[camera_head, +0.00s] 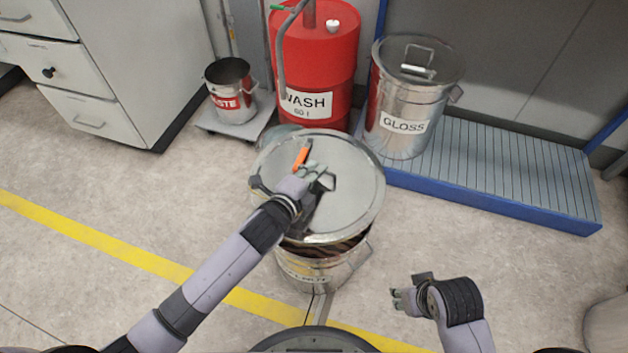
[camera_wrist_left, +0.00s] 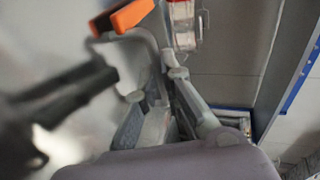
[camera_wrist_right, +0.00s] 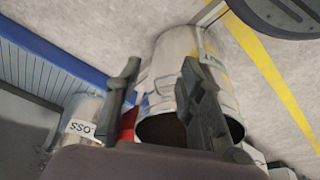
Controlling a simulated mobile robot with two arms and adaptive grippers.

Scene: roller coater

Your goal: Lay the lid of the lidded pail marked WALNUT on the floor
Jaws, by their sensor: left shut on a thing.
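The grey round lid (camera_head: 350,180) is above the pail (camera_head: 316,268), whose label is partly legible; a dark, brownish inside shows below the lid's front edge. My left gripper (camera_head: 318,178) is shut on the lid's handle, which also shows in the left wrist view (camera_wrist_left: 152,55). The lid looks roughly level and raised off the rim. An orange-and-black piece (camera_head: 301,157) lies on or over the lid; I cannot tell what it is. My right gripper (camera_head: 402,300) is open and empty, right of the pail. In the right wrist view, the open pail (camera_wrist_right: 170,75) shows behind its fingers.
A red WASH drum (camera_head: 315,60) and a small WASTE bucket (camera_head: 232,90) stand behind the pail. Drawers (camera_head: 95,70) are at left. Floor is clear at left and right, with a yellow line (camera_head: 100,240).

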